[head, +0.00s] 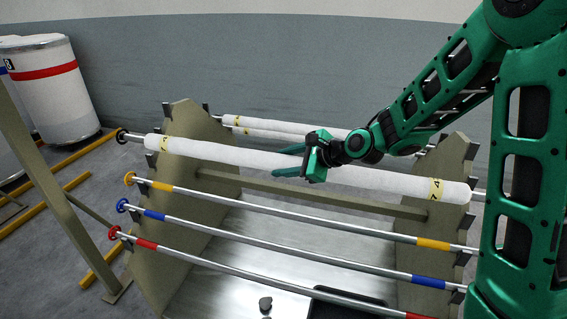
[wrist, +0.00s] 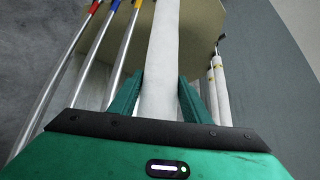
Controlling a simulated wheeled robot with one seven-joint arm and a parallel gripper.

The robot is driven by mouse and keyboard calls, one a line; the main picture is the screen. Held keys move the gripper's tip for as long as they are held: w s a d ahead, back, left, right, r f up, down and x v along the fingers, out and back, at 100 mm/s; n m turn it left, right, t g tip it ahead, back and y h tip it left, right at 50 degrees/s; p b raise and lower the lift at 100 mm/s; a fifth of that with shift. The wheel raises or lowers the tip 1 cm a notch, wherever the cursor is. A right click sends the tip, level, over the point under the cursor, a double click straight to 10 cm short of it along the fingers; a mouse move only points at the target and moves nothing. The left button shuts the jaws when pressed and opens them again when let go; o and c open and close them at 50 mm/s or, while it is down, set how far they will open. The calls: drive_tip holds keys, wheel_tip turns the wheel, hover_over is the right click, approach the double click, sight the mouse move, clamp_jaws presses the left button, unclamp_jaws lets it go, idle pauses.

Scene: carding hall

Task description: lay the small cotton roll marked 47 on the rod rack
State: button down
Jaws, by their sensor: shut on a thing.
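A long white cotton roll (head: 235,155) with a yellow tag near each end lies across the top front of the rod rack (head: 183,125). Its right tag seems to read 47. A rod with a black end knob runs through it. My gripper (head: 288,163) is shut on the roll near its middle. In the wrist view the roll (wrist: 162,60) runs between the two green fingers (wrist: 157,92). The roll's ends lie near the rack's two side plates. I cannot tell whether its rod rests in the holders.
Below it, rods with yellow (head: 433,243), blue (head: 428,281) and red (head: 147,244) bands cross the rack bare. More white rolls (head: 270,122) lie at the back. White drums (head: 55,90) stand at the left. A dark tray (head: 345,300) and a small dark object (head: 265,304) lie low in front.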

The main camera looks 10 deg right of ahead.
drive_tip(key=w+d+f, duration=0.1)
drive_tip(key=w+f, duration=0.3)
drive_tip(key=f, duration=0.4)
drive_tip(key=shift+d+f, duration=0.3)
drive_tip(key=shift+f, duration=0.1)
idle(0.8)
drive_tip(key=shift+w, duration=0.1)
drive_tip(key=shift+c, duration=1.2)
unclamp_jaws()
drive_tip(key=shift+f, duration=0.15)
drive_tip(key=shift+v, duration=4.6)
